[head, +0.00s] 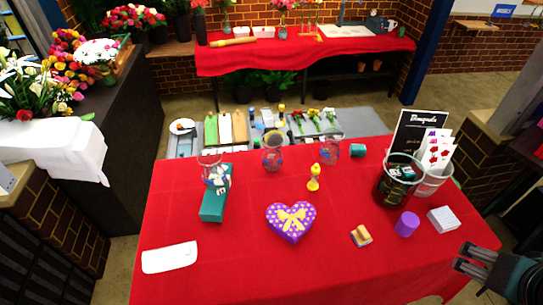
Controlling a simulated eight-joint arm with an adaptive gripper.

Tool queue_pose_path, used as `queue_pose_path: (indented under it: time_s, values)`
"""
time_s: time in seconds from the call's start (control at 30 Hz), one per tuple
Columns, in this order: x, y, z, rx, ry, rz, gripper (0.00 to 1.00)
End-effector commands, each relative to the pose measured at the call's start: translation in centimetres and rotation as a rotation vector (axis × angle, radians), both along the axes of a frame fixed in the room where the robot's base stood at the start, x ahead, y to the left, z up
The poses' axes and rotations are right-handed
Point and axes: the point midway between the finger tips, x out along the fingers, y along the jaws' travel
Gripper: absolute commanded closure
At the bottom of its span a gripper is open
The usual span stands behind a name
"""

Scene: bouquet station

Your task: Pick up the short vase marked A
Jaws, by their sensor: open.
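Several clear glass vases stand on the red-covered table. A left vase (209,164) stands at the back left, over the far end of a teal box. A middle vase (272,158) and a right vase (331,148) stand near the back edge, with blue and reddish marks. A larger dark-filled glass vessel (391,187) stands at the right. The letters are too small to read, so I cannot tell which vase is marked A. My gripper (466,260) is at the lower right by the table's edge, open and empty, well apart from the vases.
A teal box (215,205), purple heart box (291,221), yellow hourglass (314,178), purple cylinder (407,224), white box (443,219) and small wooden block (361,236) lie on the red table (235,265). A black sign (418,132) stands behind the larger vessel. The front middle is clear.

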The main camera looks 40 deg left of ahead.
Motion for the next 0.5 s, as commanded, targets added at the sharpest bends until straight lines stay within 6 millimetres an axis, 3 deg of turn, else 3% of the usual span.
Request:
queue_pose_path:
  time_s: [0.5]
  values:
    - [0.38, 0.34, 0.30, 0.008, 0.006, -0.005, 0.33]
